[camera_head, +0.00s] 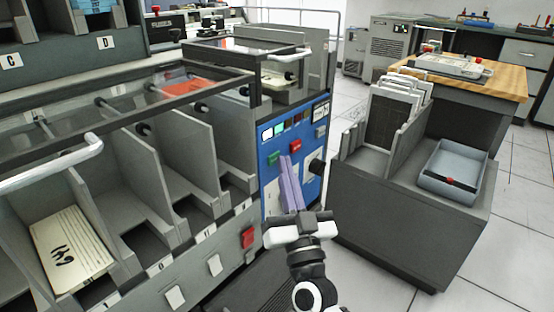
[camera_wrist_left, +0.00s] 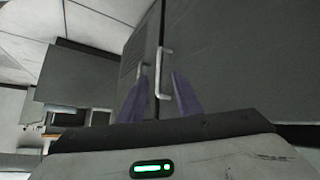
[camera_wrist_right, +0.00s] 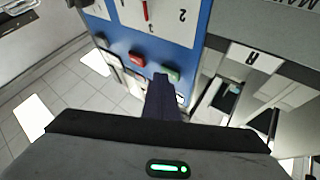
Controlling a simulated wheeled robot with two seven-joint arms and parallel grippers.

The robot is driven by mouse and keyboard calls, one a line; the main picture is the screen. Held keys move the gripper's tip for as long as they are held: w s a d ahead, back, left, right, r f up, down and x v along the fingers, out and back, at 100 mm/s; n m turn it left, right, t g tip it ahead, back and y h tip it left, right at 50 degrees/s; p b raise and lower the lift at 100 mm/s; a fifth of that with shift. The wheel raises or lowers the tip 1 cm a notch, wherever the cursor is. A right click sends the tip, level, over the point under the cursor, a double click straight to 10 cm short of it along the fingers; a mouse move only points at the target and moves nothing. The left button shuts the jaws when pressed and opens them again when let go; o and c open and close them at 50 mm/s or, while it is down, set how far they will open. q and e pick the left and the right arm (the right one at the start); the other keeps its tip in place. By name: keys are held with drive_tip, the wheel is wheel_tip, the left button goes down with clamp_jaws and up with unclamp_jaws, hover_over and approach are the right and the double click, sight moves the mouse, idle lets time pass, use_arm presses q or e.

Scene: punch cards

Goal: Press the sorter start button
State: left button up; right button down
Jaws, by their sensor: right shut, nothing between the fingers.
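The blue sorter control panel (camera_head: 310,150) carries a green button (camera_head: 274,157) and a red button (camera_head: 295,145). Any button label is too small to read. My right gripper (camera_head: 287,160) is shut and empty, its purple fingers pointing at the panel close to the green button. In the right wrist view, the fingertips (camera_wrist_right: 162,78) overlap the edge of the green button (camera_wrist_right: 172,73), and the red button (camera_wrist_right: 137,58) is to the left. I cannot tell whether they touch. My left gripper (camera_wrist_left: 160,76) is open and empty, seen only in its wrist view, facing dark cabinet doors.
The sorter's grey pockets (camera_head: 180,165) fill the left, one holding a card stack (camera_head: 68,248). A grey cart (camera_head: 405,215) with a tray (camera_head: 452,172) stands to the right of the panel. A wood-topped table (camera_head: 500,78) is behind it. Floor shows between sorter and cart.

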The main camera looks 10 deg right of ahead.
drive_tip(key=shift+a+r, duration=0.15)
drive_tip(key=shift+r, duration=0.2)
drive_tip(key=shift+s+d+f+p, duration=0.15)
drive_tip(key=shift+s+p, duration=0.15)
drive_tip(key=shift+s, duration=0.1)
drive_tip(key=shift+s+d+f+p, duration=0.1)
drive_tip(key=shift+s+d+p, duration=0.05)
drive_tip(key=shift+s+p, duration=0.2)
drive_tip(key=shift+s+d, duration=0.1)
drive_tip(key=shift+s, duration=0.05)
drive_tip(key=s+d+p, duration=0.1)
drive_tip(key=s, duration=0.1)
drive_tip(key=s+d+p, duration=0.1)
drive_tip(key=d, duration=0.1)
drive_tip(key=shift+s+d+r, duration=0.1)
drive_tip(key=shift+s, duration=0.25)
